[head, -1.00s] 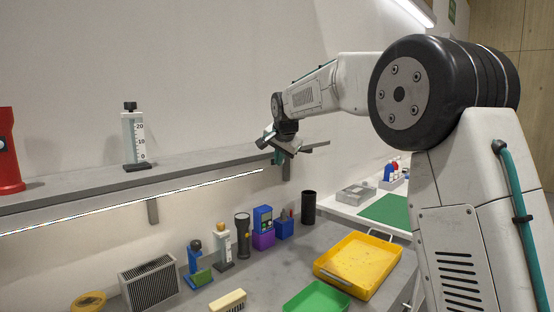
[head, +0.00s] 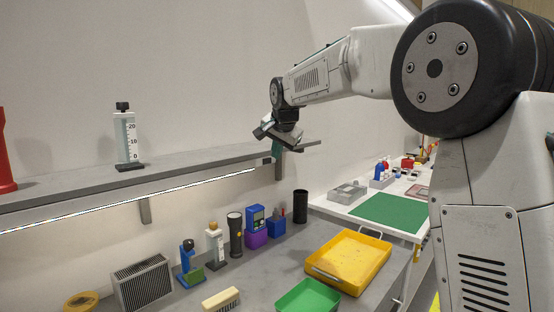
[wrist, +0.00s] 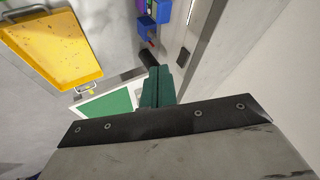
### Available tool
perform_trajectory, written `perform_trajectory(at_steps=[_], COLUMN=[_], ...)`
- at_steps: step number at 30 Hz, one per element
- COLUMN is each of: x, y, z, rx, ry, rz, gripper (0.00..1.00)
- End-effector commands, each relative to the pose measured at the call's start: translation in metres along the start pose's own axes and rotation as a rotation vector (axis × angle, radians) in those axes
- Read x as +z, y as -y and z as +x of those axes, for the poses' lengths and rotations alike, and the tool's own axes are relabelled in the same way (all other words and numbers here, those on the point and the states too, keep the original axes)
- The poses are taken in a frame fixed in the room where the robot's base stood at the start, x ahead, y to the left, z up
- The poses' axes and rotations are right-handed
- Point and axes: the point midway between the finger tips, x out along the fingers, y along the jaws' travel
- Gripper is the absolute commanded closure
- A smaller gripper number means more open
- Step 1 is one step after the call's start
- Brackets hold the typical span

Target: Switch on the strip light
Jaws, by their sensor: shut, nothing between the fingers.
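The strip light (head: 130,201) runs along the underside of the grey shelf's front edge and glows white. A small dark box (head: 267,161) sits at the right end of the strip, close to my gripper. A dark block, possibly the same box, shows under the shelf edge in the wrist view (wrist: 184,57). My gripper (head: 277,151) is by the right end of the shelf. Its green fingers (wrist: 158,86) are shut and empty. In the wrist view the fingers are apart from the dark block. I cannot tell in the head view whether they touch the box.
The shelf (head: 70,188) bears a white gauge bottle (head: 126,137) and a red object. Below stand a black cup (head: 300,206), a torch (head: 235,235), a heater-like grille (head: 143,285) and a yellow tray (head: 318,271). A bench with a green mat (head: 388,212) is at right.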

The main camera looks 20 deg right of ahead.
Motion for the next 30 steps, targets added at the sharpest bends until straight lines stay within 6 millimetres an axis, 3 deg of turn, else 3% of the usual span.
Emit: perform_trajectory(at_steps=[3, 10, 30], x=[-0.006, -0.003, 0.001], y=[-0.004, -0.001, 0.000], z=[-0.026, -0.053, -0.058], rx=[0.003, 0.005, 0.009], ry=[-0.008, -0.006, 0.000], rz=[0.009, 0.008, -0.040], gripper=[1.00, 1.00, 1.00])
